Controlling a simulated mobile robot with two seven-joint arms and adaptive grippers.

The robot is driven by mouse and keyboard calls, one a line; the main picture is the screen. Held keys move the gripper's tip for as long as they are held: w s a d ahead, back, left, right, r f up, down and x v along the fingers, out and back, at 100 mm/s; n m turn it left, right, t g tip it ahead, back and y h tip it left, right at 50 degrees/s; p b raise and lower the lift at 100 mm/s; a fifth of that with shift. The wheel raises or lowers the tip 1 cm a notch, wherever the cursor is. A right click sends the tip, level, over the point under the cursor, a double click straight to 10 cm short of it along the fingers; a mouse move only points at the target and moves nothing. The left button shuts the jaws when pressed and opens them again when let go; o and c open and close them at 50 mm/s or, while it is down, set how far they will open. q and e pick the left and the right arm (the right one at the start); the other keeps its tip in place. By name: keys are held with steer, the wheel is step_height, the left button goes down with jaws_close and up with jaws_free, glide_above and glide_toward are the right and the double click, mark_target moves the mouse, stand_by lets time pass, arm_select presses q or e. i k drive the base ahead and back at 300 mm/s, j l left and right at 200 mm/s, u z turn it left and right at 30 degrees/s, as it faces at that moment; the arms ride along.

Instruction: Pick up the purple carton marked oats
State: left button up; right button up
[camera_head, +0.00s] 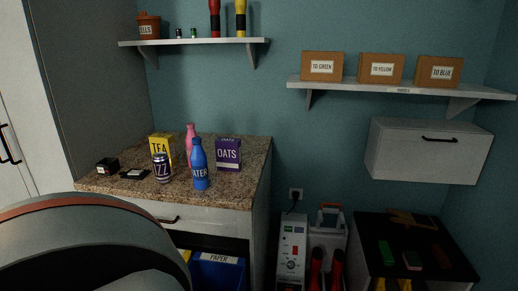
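The purple carton marked OATS (228,155) stands upright on the granite counter (232,191), towards its back right. A blue bottle (200,168) stands in front of it to the left, and the carton's label is readable. Neither gripper shows in the head view. A large rounded grey part with a reddish band at the lower left is likely mine, and it hides the counter's lower left front.
Shelves (400,90) hang on the wall. A dark table (440,240) and a blue PAPER bin (219,272) stand lower.

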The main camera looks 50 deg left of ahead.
mark_target(228, 151)
steer(key=i+u, duration=0.4)
steer(key=i+l+u, duration=0.2)
steer(key=u, duration=0.25)
steer(key=i+l+u, duration=0.25)
steer(key=u, duration=0.15)
steer(key=i+l+u, duration=0.2)
steer(key=u, duration=0.2)
steer(key=i+l+u, duration=0.1)
steer(key=l+u, duration=0.3)
steer(key=l, duration=0.1)
